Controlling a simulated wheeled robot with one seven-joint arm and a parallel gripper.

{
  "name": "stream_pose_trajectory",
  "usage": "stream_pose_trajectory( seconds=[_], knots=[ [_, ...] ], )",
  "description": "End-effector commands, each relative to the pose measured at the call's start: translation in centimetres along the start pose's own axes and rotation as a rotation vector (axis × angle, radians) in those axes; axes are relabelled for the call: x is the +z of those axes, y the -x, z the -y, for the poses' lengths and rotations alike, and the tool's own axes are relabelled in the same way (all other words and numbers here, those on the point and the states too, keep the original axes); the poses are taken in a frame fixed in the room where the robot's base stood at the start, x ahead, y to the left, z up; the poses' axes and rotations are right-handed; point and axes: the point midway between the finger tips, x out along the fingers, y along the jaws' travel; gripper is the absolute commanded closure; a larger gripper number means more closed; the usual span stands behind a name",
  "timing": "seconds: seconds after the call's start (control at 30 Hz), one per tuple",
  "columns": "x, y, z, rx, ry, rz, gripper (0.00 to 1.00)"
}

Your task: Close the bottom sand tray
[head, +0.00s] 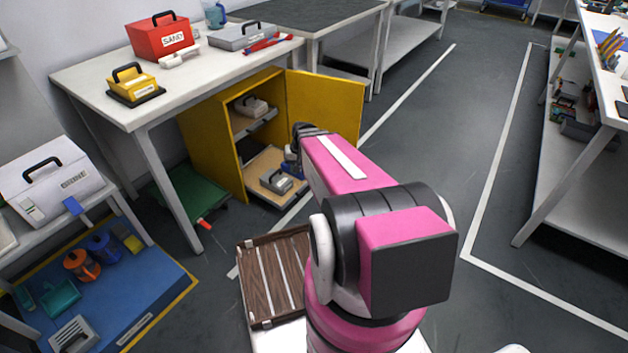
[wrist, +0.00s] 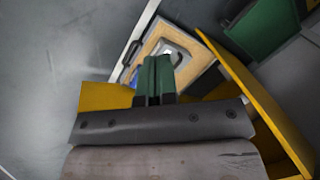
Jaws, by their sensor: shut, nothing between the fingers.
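The bottom sand tray (head: 262,163) is a light wooden drawer, pulled out of the low part of the yellow cabinet (head: 210,140). A grey box with a dark handle (head: 277,181) rests on it. The yellow cabinet door (head: 325,106) stands open to the right. My gripper (head: 291,160) is at the tray's right side, partly hidden by my arm. In the wrist view its green fingers (wrist: 157,65) are together and empty, overlapping the view of the tray (wrist: 188,72). I cannot tell whether they touch it.
An upper cabinet tray (head: 262,120) carries a beige box. The table (head: 95,78) above holds a red box labelled SAND (head: 160,38) and a yellow box (head: 133,85). A brown slatted case (head: 268,280) lies near my base. Floor is clear to the right.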

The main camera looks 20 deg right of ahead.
Motion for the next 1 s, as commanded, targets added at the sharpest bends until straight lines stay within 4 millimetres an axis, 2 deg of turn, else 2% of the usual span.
stream_pose_trajectory(
  seconds=[0.03, 0.17, 0.3, 0.43, 0.5, 0.6, 0.7, 0.77, 1.0],
  knots=[
    [-3.6, -2.7, -1.9, -0.055, -0.052, -0.015, 1.00],
    [-9.0, -7.4, -6.4, -0.191, -0.178, -0.074, 1.00],
    [-14.3, -12.5, -12.5, -0.322, -0.330, -0.156, 1.00],
    [-18.2, -17.0, -19.0, -0.423, -0.474, -0.240, 1.00],
    [-19.6, -19.1, -22.2, -0.466, -0.546, -0.282, 1.00],
    [-20.8, -21.3, -26.0, -0.508, -0.627, -0.331, 1.00],
    [-21.4, -22.5, -28.2, -0.533, -0.675, -0.363, 1.00],
    [-21.6, -22.9, -29.0, -0.540, -0.692, -0.373, 1.00],
    [-22.6, -24.6, -28.6, -0.546, -0.700, -0.378, 1.00]
  ],
)
